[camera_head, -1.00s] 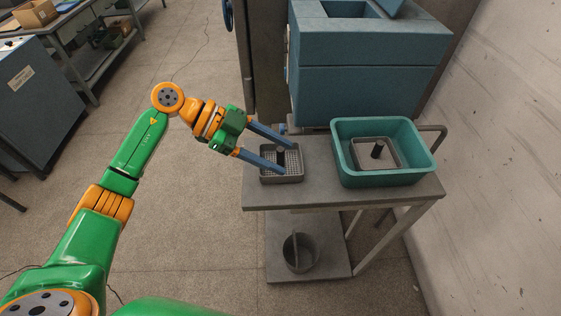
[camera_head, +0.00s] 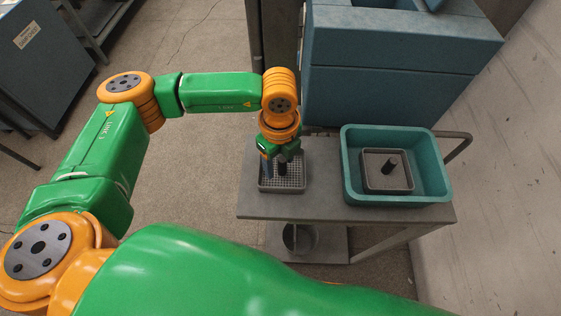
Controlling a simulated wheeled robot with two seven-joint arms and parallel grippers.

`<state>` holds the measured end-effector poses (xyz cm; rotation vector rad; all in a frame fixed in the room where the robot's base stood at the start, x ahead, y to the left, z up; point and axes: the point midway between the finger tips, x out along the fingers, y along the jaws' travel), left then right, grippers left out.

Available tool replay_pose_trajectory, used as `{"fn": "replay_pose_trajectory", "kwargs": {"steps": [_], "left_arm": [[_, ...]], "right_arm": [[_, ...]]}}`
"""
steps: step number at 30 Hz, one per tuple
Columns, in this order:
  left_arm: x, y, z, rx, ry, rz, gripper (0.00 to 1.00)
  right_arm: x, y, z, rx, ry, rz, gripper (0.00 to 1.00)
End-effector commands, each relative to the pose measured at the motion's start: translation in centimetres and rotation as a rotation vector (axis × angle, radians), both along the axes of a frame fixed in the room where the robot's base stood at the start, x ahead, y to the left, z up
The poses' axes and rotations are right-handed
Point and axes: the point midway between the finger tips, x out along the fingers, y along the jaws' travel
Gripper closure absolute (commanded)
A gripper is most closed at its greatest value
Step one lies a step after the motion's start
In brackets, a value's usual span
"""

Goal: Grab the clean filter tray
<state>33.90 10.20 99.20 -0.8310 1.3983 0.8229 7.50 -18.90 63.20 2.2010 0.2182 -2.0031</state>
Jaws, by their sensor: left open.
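A grey filter tray (camera_head: 292,184) with a gridded floor and a dark upright post stands on the left part of the cart top. My left gripper (camera_head: 276,170) is directly above it, pointing down, open, with its fingers close to the post. I cannot tell whether they touch it. The gripper and wrist hide part of the tray and post. A second grey tray (camera_head: 376,184) with a dark post sits inside a teal tub (camera_head: 447,180) on the right. The picture does not show which tray is clean. My right gripper is out of view.
The grey cart (camera_head: 320,206) has a bare strip along its front edge and between tray and tub. A blue machine (camera_head: 390,75) stands behind it. A round bin (camera_head: 300,237) is on the lower shelf. A wall (camera_head: 500,200) bounds the right.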

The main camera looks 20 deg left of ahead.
Motion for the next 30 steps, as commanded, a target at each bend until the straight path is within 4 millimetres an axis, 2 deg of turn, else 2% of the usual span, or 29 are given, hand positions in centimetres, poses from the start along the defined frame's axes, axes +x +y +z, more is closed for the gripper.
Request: {"fn": "replay_pose_trajectory", "kwargs": {"steps": [4,9,16,26,30], "left_arm": [[0.1,0.0,-1.4,-0.001,-0.001,0.003,0.39],[0.1,0.0,-1.6,-0.001,-0.002,0.003,0.39],[0.1,0.0,-1.5,-0.001,-0.002,0.003,1.00],[0.1,0.0,-1.5,-0.002,-0.001,0.003,1.00],[0.2,0.0,-0.7,-0.002,-0.003,0.003,1.00]], "right_arm": [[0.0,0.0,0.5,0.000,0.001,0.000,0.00],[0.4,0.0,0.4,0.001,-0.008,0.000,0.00],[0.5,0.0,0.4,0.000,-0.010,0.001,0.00],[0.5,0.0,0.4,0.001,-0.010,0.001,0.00],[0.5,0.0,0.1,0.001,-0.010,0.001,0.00]]}}
